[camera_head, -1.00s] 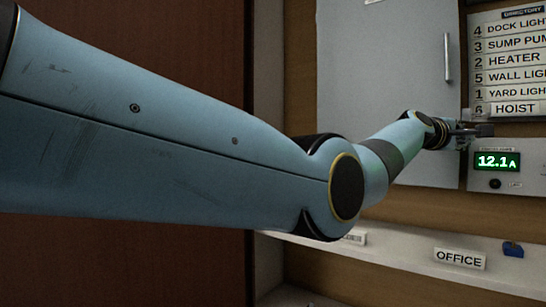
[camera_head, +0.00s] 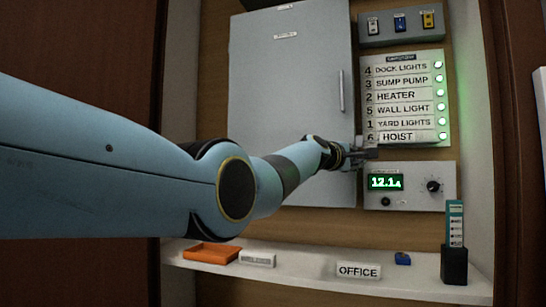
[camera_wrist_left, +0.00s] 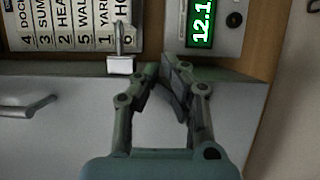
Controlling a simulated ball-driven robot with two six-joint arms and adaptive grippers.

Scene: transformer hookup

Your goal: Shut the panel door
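The grey panel door (camera_head: 290,100) with a vertical handle (camera_head: 341,90) is on the back wall in the head view. It looks flush or nearly flush with its box; a small gap cannot be ruled out. Its lower right part is partly behind my left arm. My left gripper (camera_head: 366,155) is at the door's lower right edge. In the left wrist view, the gripper (camera_wrist_left: 161,68) has its fingertips together in front of the grey door (camera_wrist_left: 60,140), with nothing seen between them. The door handle (camera_wrist_left: 28,107) is off to the left there. My right gripper is out of view.
Right of the door are the directory board (camera_head: 403,100), a meter box (camera_head: 410,186) reading 12.1 A and a switch box (camera_head: 400,22). The shelf below holds an orange tray (camera_head: 211,253), an OFFICE label (camera_head: 358,271), a blue item (camera_head: 402,258) and a black holder (camera_head: 454,266).

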